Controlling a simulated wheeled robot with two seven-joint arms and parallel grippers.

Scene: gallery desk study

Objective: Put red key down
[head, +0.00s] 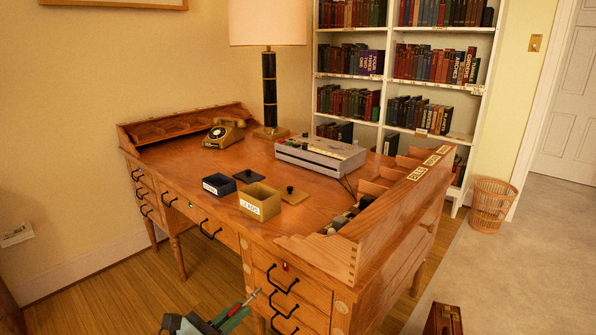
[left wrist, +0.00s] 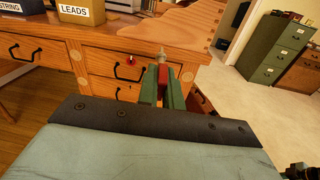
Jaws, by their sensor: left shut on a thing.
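My left gripper (head: 236,310) is low in front of the desk's right drawers in the head view. In the left wrist view its green fingers (left wrist: 162,86) are shut on the red key (left wrist: 162,71). The key's grey metal shaft points away from the fingers, toward the desk; it also shows in the head view as a thin key shaft (head: 253,295). The key's red part is mostly hidden between the fingers. The key looks clear of the desk front, but I cannot tell the exact gap. My right gripper is not in view.
The wooden desk (head: 170,160) holds a LEADS box (head: 260,205), a dark STRING box (head: 218,186), a telephone (head: 223,134), a lamp (head: 270,90) and a grey device (head: 320,154). A small red spot (head: 285,266) shows on a right drawer front. The desktop's front middle is fairly clear.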

